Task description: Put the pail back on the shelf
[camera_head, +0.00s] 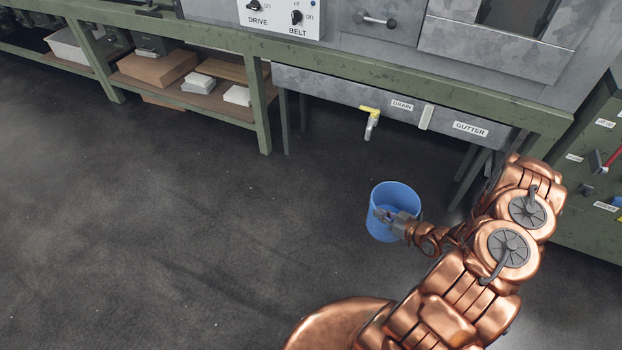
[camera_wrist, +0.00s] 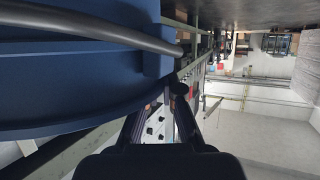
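The blue pail (camera_head: 381,197) is upright below the machine bench, with its opening up. I cannot tell whether it touches the floor. My gripper (camera_head: 384,214) is at the pail's near side and hides part of it. In the wrist view the pail (camera_wrist: 70,85) fills the upper left, with its grey bail handle (camera_wrist: 90,28) across it. My fingertips (camera_wrist: 171,92) come close together at the pail's edge and look shut on it; the exact contact is dark. A low shelf (camera_head: 212,101) under the green bench at upper left holds boxes.
A yellow-handled drain tap (camera_head: 370,116) sticks out from the bench front above the pail. Green bench legs (camera_head: 262,120) stand behind. A green cabinet (camera_head: 590,215) with a red handle is at right. The dark floor (camera_head: 150,240) at left is clear.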

